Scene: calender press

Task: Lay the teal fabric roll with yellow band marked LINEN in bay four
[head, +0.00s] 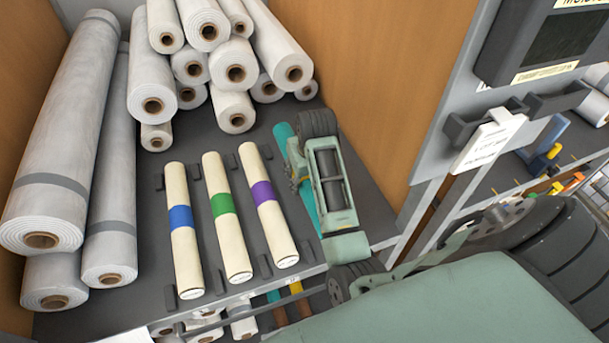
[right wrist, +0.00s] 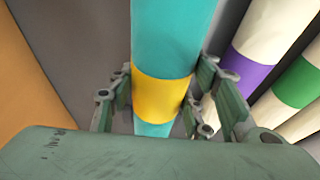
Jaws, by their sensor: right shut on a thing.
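The teal roll (right wrist: 172,40) with a yellow band (right wrist: 162,97) runs lengthwise through the right wrist view. My right gripper (right wrist: 160,100) is shut on it at the band, one finger on each side. In the head view the teal roll (head: 283,140) is mostly hidden behind my right gripper (head: 322,178). It lies to the right of the purple-banded roll, in or just over the rightmost place. Whether it touches the shelf, I cannot tell. The LINEN mark does not show. My left gripper is not in view.
Cream rolls with blue (head: 181,218), green (head: 222,204) and purple (head: 263,192) bands lie side by side between small dark stops on the grey shelf (head: 140,225). White rolls are stacked behind and at left. A wooden panel (head: 350,80) stands close at right.

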